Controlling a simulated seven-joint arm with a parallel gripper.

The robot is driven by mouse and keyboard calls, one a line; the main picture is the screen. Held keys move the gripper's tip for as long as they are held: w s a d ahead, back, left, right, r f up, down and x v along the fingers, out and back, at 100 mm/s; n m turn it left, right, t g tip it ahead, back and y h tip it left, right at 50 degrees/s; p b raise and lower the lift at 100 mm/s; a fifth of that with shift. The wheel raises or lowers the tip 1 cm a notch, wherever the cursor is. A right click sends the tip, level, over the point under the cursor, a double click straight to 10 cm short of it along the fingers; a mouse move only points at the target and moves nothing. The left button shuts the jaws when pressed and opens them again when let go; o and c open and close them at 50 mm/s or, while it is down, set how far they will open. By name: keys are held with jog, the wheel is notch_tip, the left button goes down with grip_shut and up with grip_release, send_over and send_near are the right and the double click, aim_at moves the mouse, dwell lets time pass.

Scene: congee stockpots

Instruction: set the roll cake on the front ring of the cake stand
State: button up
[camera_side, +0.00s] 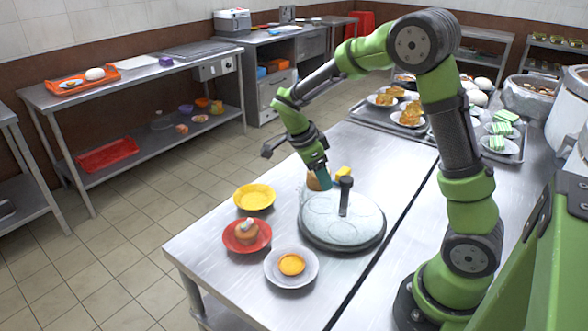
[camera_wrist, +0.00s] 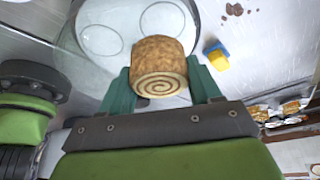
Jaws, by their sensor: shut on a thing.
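The roll cake (camera_wrist: 158,55) is brown, with a spiral on its end face. In the wrist view it sits between the two teal fingers of my gripper (camera_wrist: 159,78), which is shut on it. In the side view my gripper (camera_side: 318,170) points down with the cake (camera_side: 314,183) at the stand's far edge, partly hidden. The cake stand (camera_side: 318,234) is a round, pale disc with rings marked on top and a dark upright handle. In the wrist view the stand (camera_wrist: 120,62) lies behind the cake. I cannot tell whether cake and stand touch.
A small yellow and blue block (camera_wrist: 216,57) lies beside the cake. Left of the stand are a yellow bowl (camera_side: 254,197), a red bowl with a cupcake (camera_side: 247,236) and a white plate with an orange tart (camera_side: 291,265). Food trays (camera_side: 378,122) fill the table's back.

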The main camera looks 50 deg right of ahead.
jog(key=m, duration=0.2)
jog(key=d+r+m+g+y, duration=0.1)
jog(key=m, duration=0.1)
jog(key=d+r+m+y, duration=0.1)
jog(key=m, duration=0.1)
jog(key=shift+s+m+g, duration=0.15)
jog(key=shift+m+g, duration=0.15)
jog(key=shift+f, duration=4.55)
jog(key=shift+f, duration=0.3)
jog(key=o, duration=1.1)
jog(key=shift+c, duration=1.3)
jog(key=shift+v, duration=2.5)
